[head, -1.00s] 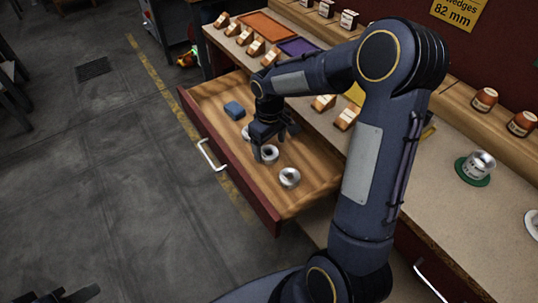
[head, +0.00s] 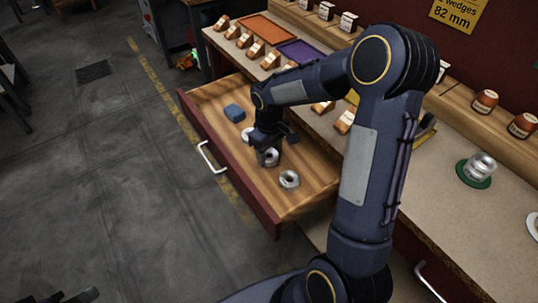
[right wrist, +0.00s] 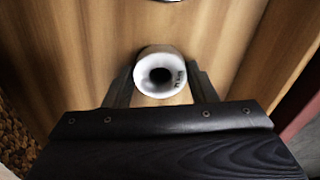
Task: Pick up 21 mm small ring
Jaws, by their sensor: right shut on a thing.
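A small whitish ring (head: 268,157) with a dark bore stands in the open wooden drawer, between two other rings. In the right wrist view the ring (right wrist: 161,74) sits between my two fingers; it has small dark lettering on its right side that I cannot read for sure. My right gripper (head: 265,150) reaches down into the drawer and is shut on this ring, which appears to be still at the drawer floor. A dark part at the bottom left edge may be my left gripper (head: 72,297); its jaws are not clear.
The bench above holds an orange tray (head: 266,28), a purple tray (head: 300,51) and several labelled wooden blocks.

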